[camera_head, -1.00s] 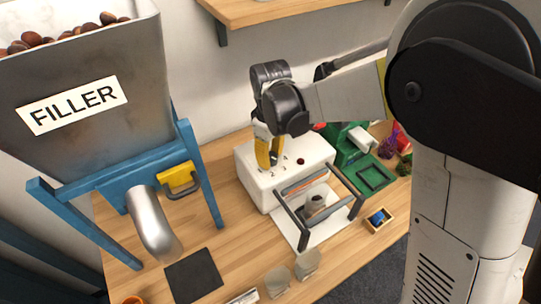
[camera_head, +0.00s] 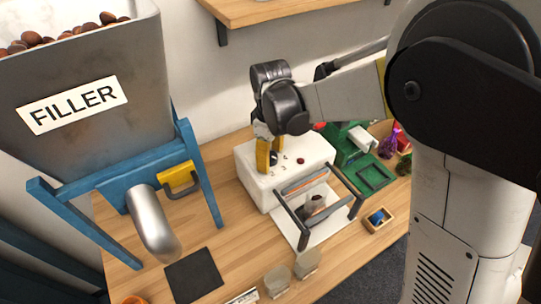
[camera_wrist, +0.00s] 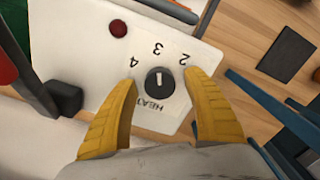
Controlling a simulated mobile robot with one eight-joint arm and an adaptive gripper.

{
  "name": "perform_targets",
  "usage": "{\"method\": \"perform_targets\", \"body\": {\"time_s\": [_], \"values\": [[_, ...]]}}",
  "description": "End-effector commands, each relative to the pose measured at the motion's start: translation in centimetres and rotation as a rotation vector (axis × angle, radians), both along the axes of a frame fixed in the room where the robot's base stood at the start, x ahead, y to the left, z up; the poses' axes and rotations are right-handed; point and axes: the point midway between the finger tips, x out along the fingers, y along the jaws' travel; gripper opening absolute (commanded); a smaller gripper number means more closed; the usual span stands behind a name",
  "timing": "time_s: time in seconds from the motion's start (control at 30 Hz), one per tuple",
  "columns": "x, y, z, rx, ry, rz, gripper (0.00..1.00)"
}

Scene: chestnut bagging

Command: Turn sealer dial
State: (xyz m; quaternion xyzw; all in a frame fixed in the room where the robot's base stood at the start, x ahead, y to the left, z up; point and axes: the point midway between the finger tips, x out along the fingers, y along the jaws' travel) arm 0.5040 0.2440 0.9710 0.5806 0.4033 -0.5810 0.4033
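The sealer (camera_head: 256,188) is a white box on the wooden table, with a red button beside the dial. Its round black dial (camera_wrist: 159,81) carries a white pointer line. The label HEAT and the numbers 2, 3 and 4 are around it in the wrist view; the line lies roughly along the direction between 3 and HEAT. My gripper (camera_wrist: 163,78) is open, its yellow fingers on either side of the dial with gaps visible. In the head view my gripper (camera_head: 269,164) is over the sealer's top and hides the dial.
The sealer's dark bar frame (camera_head: 286,219) stands in front, with a small object inside. The blue-framed filler (camera_head: 120,190) is left. A black mat (camera_head: 193,277), clear cups (camera_head: 277,281) and a small wooden box (camera_head: 378,220) are on the table. Green equipment (camera_head: 374,174) stands right.

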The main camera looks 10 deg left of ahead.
Motion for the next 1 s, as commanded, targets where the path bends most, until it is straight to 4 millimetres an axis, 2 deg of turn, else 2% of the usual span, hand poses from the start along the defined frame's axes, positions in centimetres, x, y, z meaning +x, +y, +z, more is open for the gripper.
{"method": "perform_targets", "body": {"time_s": [0.27,0.37,0.7,0.83,1.0], "values": [[0.0,0.0,0.5,0.000,0.000,0.000,0.59],[0.0,0.0,1.8,0.000,0.000,0.000,0.59],[0.0,0.0,9.2,0.000,0.000,0.000,0.59],[0.0,0.0,11.0,0.000,0.000,0.000,0.59],[0.0,0.0,12.0,0.000,0.000,0.000,0.59]]}}
